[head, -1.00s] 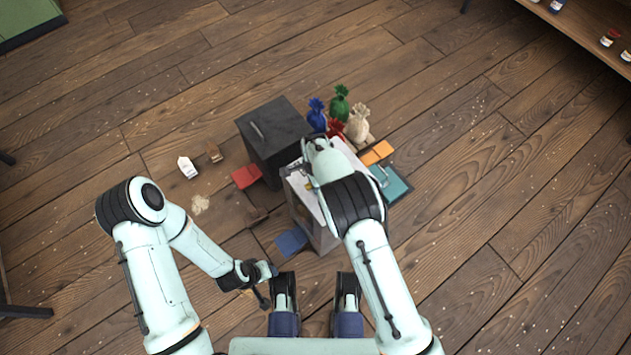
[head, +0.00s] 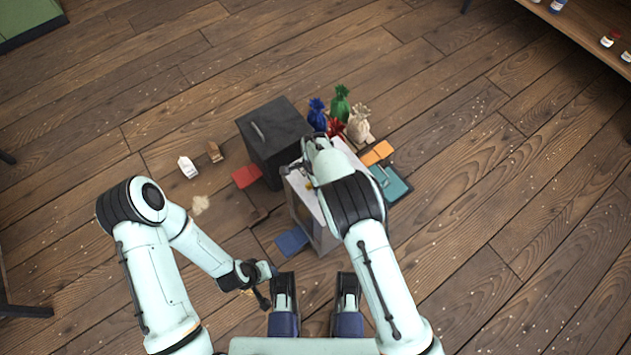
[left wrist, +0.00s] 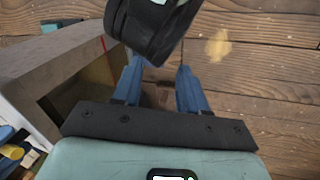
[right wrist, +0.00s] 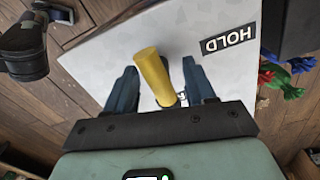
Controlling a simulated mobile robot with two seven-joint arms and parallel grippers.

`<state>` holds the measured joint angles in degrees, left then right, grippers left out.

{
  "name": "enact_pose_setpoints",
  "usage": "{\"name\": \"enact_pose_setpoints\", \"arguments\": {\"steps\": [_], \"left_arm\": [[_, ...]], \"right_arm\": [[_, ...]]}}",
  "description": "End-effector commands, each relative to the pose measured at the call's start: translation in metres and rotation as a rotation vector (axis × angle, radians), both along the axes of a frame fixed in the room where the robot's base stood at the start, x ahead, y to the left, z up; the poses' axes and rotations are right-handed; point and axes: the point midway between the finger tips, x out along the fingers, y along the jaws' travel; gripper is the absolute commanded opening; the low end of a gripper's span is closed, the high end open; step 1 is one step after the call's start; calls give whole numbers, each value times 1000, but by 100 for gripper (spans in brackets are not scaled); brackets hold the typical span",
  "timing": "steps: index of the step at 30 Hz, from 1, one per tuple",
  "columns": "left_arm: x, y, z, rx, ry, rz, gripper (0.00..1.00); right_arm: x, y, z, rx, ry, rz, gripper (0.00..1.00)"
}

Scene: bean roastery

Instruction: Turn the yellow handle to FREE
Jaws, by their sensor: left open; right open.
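The yellow handle (right wrist: 153,75) stands up from the pale top panel (right wrist: 92,58) of a box, beside a black HOLD label (right wrist: 228,38) that appears upside down. My right gripper (right wrist: 159,68) is open, with a finger on each side of the handle and visible gaps between. A second label near the handle's base is mostly hidden, and I cannot read it. In the head view, the handle (head: 309,186) is a small yellow spot beside my right wrist. My left gripper (left wrist: 158,76) is open and empty, low beside the box.
A black cabinet (head: 275,140) stands behind the box. Several coloured sacks (head: 340,104) are at its right, with a teal tray (head: 396,186) nearby. Red (head: 247,176) and blue (head: 292,241) pieces lie on the floor. The floor farther right is clear.

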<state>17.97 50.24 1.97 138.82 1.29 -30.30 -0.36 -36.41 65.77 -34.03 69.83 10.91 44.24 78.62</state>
Motion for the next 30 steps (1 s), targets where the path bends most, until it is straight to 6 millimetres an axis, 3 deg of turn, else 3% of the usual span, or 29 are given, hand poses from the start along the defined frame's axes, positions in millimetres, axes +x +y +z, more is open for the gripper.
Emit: {"name": "enact_pose_setpoints", "arguments": {"steps": [15, 21, 30], "left_arm": [[-34, -16, 29, -44, 90, -38, 43], [-41, -19, 33, -52, 110, -46, 43], [-42, -20, 33, -53, 113, -47, 43]], "right_arm": [[0, 0, 107, 2, -4, -1, 54], [0, 0, 126, 2, -1, -1, 54], [0, 0, 129, 0, -1, -1, 54]]}}
